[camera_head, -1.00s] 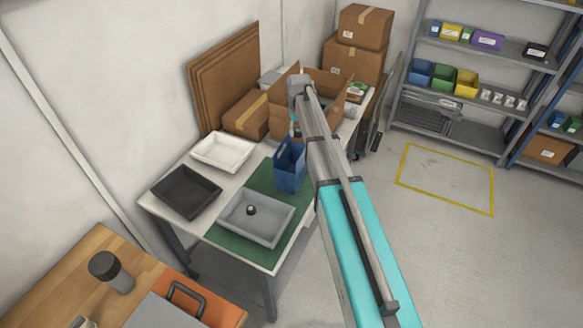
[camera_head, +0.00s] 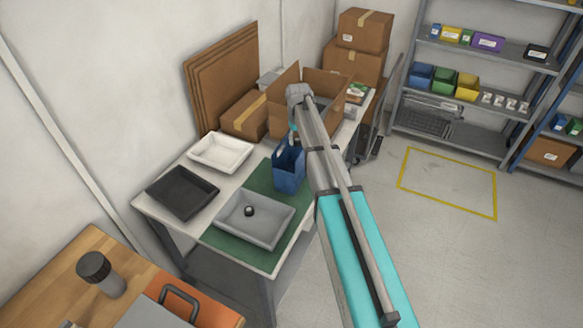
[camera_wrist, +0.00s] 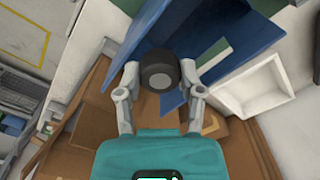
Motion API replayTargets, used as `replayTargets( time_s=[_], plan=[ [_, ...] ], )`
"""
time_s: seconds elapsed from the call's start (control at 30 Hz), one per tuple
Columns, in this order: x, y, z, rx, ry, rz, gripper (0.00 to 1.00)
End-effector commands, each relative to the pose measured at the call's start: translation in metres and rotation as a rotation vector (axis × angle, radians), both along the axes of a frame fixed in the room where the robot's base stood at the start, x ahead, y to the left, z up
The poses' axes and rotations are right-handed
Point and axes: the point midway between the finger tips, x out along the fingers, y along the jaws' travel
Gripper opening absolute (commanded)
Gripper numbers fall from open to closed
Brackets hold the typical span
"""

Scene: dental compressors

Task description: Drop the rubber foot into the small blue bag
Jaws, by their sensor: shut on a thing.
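The rubber foot (camera_wrist: 160,70), a short black cylinder with a grey end face, is between the fingertips of my gripper (camera_wrist: 159,74) in the wrist view. The fingers are shut on it from both sides. The small blue bag (camera_head: 289,174) stands upright on the green mat in the head view, open at the top. In the wrist view its blue walls (camera_wrist: 235,72) lie close beyond and beside the foot. I cannot tell whether the foot is inside the opening. In the head view my gripper is mostly hidden by my arm, just above the bag.
A grey tray (camera_head: 270,232) holding a small dark round piece (camera_head: 249,211) is in front of the bag. A black tray (camera_head: 183,207) and a white tray (camera_head: 238,157) stand to the left. An open cardboard box (camera_head: 281,122) is behind the bag.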

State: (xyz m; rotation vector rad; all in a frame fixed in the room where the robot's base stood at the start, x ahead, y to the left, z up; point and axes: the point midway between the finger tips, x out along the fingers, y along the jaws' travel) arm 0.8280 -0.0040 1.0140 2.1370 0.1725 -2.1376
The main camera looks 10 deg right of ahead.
Motion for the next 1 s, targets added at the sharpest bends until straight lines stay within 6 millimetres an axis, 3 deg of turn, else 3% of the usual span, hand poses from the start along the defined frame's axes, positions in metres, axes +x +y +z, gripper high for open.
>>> replayTargets(
  time_s=[0.13, 0.17, 0.37, 1.0],
  plan=[
    [0.0000, 0.0004, 0.0003, 0.000, 0.000, 0.000, 0.17],
    [0.0000, 0.0004, 0.0003, 0.000, 0.000, 0.000, 0.53],
    [0.0000, 0.0007, 0.0002, 0.000, 0.000, 0.001, 0.90],
    [0.0000, 0.0016, 0.0064, 0.000, 0.000, 0.002, 0.90]
  ],
)
